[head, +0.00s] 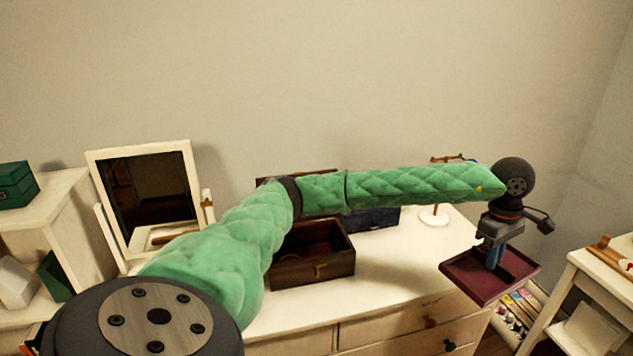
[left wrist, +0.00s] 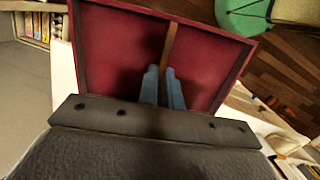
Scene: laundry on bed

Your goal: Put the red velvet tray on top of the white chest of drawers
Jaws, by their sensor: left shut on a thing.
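The red velvet tray (head: 462,277) is a shallow dark-red tray with a thin divider. It also fills much of the left wrist view (left wrist: 115,55). My left gripper (head: 494,258) points down into the tray, and its blue fingers (left wrist: 164,88) are shut on the divider. The tray hangs by the right end of the white chest of drawers (head: 400,250), partly across its edge in the picture. I cannot tell its exact height over the top. My right gripper is not in view.
An open dark wooden box (head: 312,270) and a dark blue box (head: 372,219) stand on the chest. A white stand (head: 434,215) is near its right back. A mirror (head: 147,195) stands left. A white shelf (head: 594,285) with items is at right.

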